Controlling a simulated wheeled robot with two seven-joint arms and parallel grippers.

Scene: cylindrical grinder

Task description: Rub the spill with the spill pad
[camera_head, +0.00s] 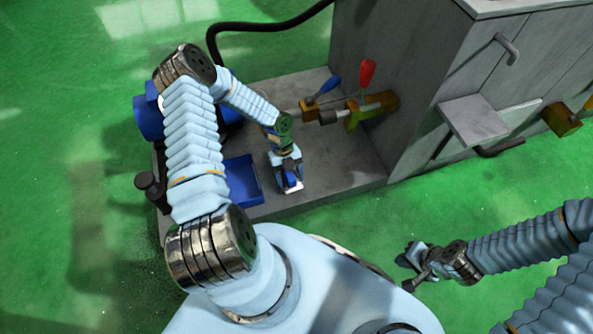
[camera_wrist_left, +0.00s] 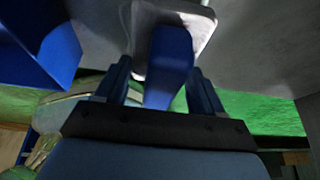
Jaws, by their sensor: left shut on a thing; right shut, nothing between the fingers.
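My left gripper (camera_head: 291,181) is shut on the spill pad's blue handle (camera_wrist_left: 168,62). The pad's pale plate (camera_wrist_left: 204,28) shows in the left wrist view, and a small white part of the pad (camera_head: 293,186) shows in the head view. The pad is over the grey machine ledge (camera_head: 325,180), near its front edge. I cannot tell whether it touches the ledge. I cannot make out a spill on the ledge; the gripper and arm hide part of it. My right gripper (camera_head: 411,268) is shut and empty, over the green floor.
A blue tray (camera_head: 243,181) lies on the ledge just left of the gripper; it also shows in the left wrist view (camera_wrist_left: 38,45). Levers with red (camera_head: 367,73) and blue (camera_head: 330,83) knobs stand behind. The grey cabinet (camera_head: 420,60) rises at the right.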

